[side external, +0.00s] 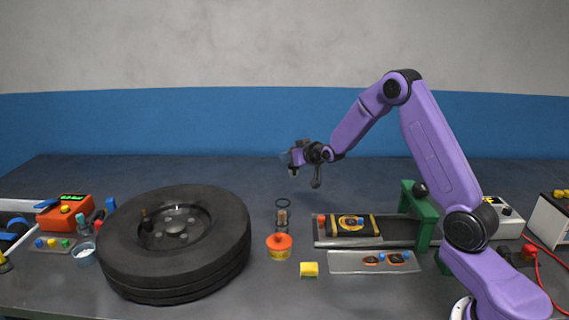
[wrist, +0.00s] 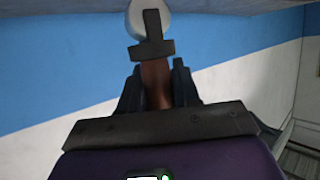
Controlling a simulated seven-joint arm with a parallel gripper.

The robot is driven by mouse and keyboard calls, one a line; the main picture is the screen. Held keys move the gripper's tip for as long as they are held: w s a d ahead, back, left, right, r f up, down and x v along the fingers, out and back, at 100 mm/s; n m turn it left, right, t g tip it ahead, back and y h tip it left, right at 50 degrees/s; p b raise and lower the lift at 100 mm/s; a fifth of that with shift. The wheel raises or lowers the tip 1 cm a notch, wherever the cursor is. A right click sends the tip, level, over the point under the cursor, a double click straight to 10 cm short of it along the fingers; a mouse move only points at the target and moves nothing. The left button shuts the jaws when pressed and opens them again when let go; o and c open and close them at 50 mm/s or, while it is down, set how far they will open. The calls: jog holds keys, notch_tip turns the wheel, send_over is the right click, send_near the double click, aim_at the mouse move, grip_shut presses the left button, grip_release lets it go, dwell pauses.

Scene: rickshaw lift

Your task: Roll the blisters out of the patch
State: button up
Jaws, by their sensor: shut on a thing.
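My gripper (side external: 298,156) is raised well above the table in the side view, left of the work tray. In the wrist view my gripper (wrist: 157,80) is shut on the brown handle of a roller tool (wrist: 155,92). The tool has a dark bracket and a pale round wheel pointing away from the fingers. A dark piece framed by yellow bars, with a round yellow-and-dark patch (side external: 350,222) on it, lies in the grey tray (side external: 410,240). The roller touches nothing there. Blisters are too small to make out.
A large black tire (side external: 175,270) lies at the left. A plate (side external: 343,262) carries small orange-and-dark pieces. A green bracket (side external: 421,214) rises at the tray's right end.

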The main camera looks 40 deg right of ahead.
jog(key=shift+s+d+r+n+y, duration=0.4)
jog(key=shift+d+n+y, duration=0.15)
jog(key=shift+n+y, duration=0.05)
jog(key=s+d+f+n+g+y, duration=0.15)
jog(key=s+n+y, duration=0.35)
jog(key=s, duration=0.5)
jog(key=s+f+n+g+y, duration=0.25)
jog(key=s+n+y, duration=0.3)
jog(key=s, duration=0.45)
jog(key=shift+g, duration=0.3)
jog(key=shift+s+f, duration=0.15)
jog(key=shift+f, duration=2.25)
jog(key=shift+f, duration=0.2)
